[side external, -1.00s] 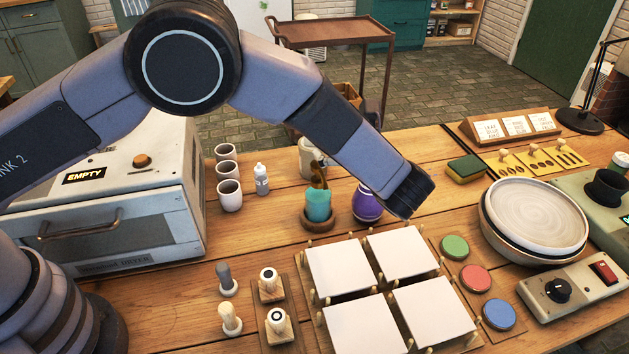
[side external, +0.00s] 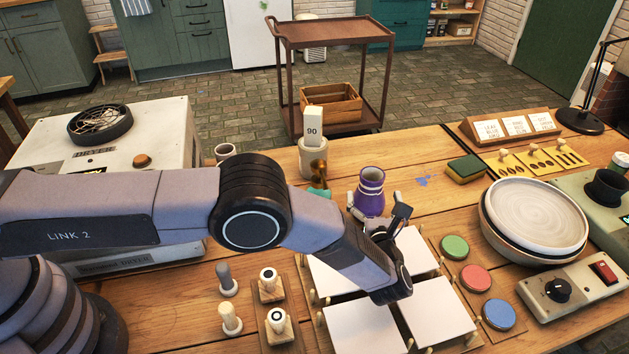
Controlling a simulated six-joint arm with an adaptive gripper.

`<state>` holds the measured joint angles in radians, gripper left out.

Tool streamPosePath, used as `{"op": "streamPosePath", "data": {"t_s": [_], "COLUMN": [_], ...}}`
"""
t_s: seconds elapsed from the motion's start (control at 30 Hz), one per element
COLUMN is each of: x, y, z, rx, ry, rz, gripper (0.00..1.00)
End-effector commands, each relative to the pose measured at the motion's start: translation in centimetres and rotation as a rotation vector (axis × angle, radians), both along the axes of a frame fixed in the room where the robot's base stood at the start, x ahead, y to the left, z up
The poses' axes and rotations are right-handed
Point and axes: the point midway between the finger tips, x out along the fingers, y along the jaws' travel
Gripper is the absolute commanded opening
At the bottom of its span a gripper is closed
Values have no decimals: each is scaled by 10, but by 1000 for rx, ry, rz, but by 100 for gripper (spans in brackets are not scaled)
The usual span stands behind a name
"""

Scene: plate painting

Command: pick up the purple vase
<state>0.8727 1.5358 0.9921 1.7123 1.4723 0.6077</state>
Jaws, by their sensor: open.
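The purple vase (side external: 371,184) stands upright on the wooden table, behind the white square tiles. It has a paler neck with a light band and an open dark mouth. My gripper (side external: 374,198) is low at the vase, coming from the front. Its fingers are open, one on the left side of the vase and one on the right. I cannot tell whether either finger touches it. The lower front of the vase is partly hidden by my gripper.
A pale pot (side external: 312,158) with a "90" card stands behind and left of the vase. A teal cup (side external: 320,192) is mostly hidden by my arm. White tiles (side external: 440,308) lie in front. Blue splotches (side external: 427,180) mark the table right of the vase, near a sponge (side external: 466,168).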

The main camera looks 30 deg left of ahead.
Motion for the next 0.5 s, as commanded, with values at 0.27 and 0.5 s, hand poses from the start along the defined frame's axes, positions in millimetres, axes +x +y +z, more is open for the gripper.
{"op": "streamPosePath", "data": {"t_s": [0.27, 0.5], "x": [26, 47], "y": [13, 25], "z": [6, 7], "rx": [-2, -1], "ry": [-1, -1], "rz": [3, 1], "gripper": [88, 88]}}
